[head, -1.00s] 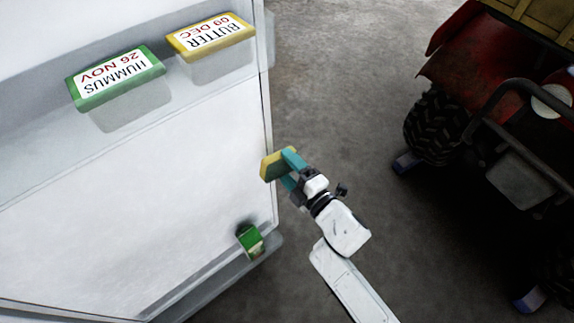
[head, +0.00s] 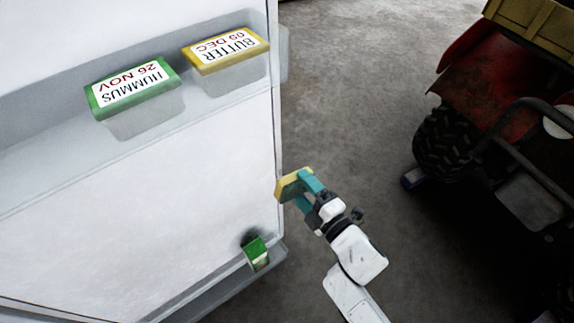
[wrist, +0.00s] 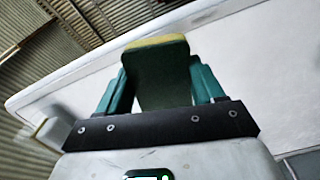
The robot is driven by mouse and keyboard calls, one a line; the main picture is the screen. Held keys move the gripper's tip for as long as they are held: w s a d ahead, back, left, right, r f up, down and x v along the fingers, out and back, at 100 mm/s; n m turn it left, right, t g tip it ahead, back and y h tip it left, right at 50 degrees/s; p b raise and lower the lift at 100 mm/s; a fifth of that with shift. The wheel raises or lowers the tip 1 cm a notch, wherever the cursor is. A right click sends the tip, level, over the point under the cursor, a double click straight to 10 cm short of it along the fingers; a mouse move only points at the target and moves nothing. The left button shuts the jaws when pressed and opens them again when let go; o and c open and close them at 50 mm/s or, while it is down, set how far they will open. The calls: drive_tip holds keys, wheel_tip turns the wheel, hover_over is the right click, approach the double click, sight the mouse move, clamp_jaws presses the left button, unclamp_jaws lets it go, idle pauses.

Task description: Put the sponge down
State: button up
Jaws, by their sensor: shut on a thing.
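The sponge (head: 291,186), yellow with a darker green side, is held at the right edge of the white fridge door in the head view. My gripper (head: 305,188) has teal fingers and is shut on it. In the wrist view the sponge (wrist: 158,75) stands between the two teal fingers (wrist: 160,90), its dark green face toward the camera and its yellow layer along the top. The white door panel is close behind it. I cannot tell whether the sponge touches the door.
The door shelf holds a green-lidded hummus tub (head: 133,88) and a yellow-lidded butter tub (head: 226,52). A small green item (head: 256,254) sits low on the door near its edge. A red quad (head: 480,70) stands at the right.

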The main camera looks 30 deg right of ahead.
sight(296, 186)
idle(0.3)
